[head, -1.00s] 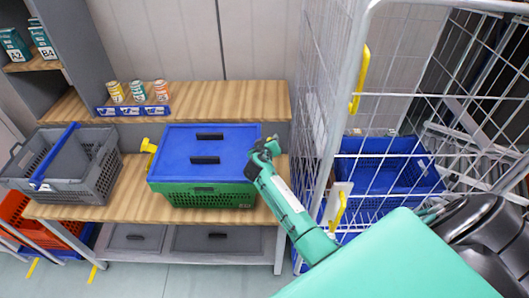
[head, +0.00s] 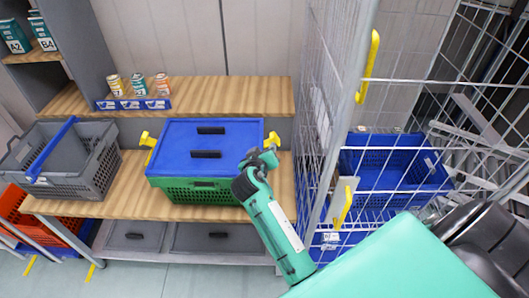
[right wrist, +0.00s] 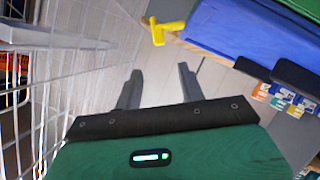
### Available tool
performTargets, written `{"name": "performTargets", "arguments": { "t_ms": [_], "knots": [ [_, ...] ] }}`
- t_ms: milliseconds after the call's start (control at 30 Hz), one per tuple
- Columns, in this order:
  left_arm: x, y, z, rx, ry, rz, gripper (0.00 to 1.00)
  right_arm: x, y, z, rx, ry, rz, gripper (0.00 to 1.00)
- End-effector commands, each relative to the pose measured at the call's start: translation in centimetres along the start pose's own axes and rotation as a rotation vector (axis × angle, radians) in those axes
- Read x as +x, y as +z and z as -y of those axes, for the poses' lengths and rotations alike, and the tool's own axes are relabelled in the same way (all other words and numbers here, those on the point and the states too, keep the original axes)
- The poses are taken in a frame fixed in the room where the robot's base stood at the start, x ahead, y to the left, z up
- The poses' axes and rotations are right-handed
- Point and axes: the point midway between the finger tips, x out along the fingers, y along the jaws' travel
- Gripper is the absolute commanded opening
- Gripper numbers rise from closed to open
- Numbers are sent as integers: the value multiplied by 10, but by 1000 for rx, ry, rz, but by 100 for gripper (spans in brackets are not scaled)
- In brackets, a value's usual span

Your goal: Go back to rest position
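My right gripper (head: 262,157) is at the right front corner of the green crate with its blue lid (head: 205,145) in the head view. In the right wrist view, the two fingers of my right gripper (right wrist: 158,88) are spread apart with nothing between them. The blue lid also shows at upper right there (right wrist: 235,28). I cannot tell from the head view how far the gripper is from the crate. My left gripper is in neither view.
A wire cage (head: 330,110) stands close to the right of my right arm, with a blue crate (head: 390,190) inside. A grey crate (head: 90,185) sits at the left of the wooden bench (head: 130,195). Cans (head: 138,85) stand on the shelf behind. Yellow handles (head: 148,140) flank the green crate.

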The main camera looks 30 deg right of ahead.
Motion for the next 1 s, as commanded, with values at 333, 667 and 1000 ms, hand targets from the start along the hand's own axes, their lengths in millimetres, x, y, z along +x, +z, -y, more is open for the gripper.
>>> {"name": "performTargets", "arguments": {
  "t_ms": [333,667,1000],
  "knots": [
    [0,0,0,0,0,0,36,0,0,0,0,0,0,40],
    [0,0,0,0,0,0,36,-31,61,-7,0,-108,132,40],
    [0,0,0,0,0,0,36,-150,173,-18,-71,-487,434,40]
  ]
}}
